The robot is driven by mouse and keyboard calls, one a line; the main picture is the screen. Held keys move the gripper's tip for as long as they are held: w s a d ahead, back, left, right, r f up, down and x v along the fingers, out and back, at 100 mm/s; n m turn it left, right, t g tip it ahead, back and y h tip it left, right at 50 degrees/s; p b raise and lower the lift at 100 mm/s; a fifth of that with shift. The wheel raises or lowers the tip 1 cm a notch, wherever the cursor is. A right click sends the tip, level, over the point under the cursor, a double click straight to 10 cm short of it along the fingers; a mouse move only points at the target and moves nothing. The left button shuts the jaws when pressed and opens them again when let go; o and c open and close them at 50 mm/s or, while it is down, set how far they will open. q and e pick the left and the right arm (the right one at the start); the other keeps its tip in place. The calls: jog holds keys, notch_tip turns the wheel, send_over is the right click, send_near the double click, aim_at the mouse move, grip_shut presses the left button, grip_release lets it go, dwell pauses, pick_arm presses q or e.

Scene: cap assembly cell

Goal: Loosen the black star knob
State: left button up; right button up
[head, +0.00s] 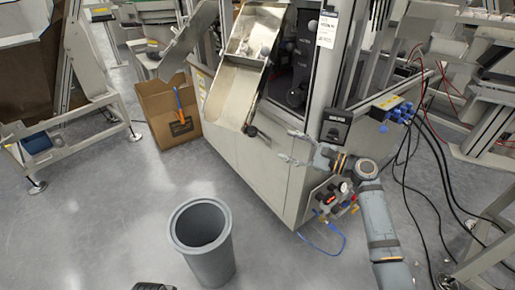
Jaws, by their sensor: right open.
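The black star knob (251,131) is small and dark in the head view, at the lower end of the metal chute (236,92) on the front of the machine. My right gripper (286,146) is open and empty, to the right of the knob and slightly lower. Its fingers point left toward the knob, with a visible gap between them and it. The knob's lobes are too small to make out.
A grey bin (211,272) stands on the floor in front. A cardboard box (158,105) sits left of the machine cabinet (240,150). Valves, gauges and a blue hose (328,240) are beside my right arm, and black cables hang at the right.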

send_near(255, 132)
jog(key=a, duration=0.2)
jog(key=x, duration=0.3)
jog(key=b+x, duration=0.1)
jog(key=x, duration=0.3)
jog(key=shift+w+d+b, duration=0.1)
jog(key=shift+w+b, duration=0.2)
jog(key=shift+w, duration=0.2)
pick_arm(q)
jog(key=shift+d+r+t, duration=0.1)
jog(key=shift+d+t, duration=0.4)
pick_arm(e)
jog(key=shift+c, duration=0.5)
jog(key=c, duration=1.1)
jog(key=shift+o, duration=0.2)
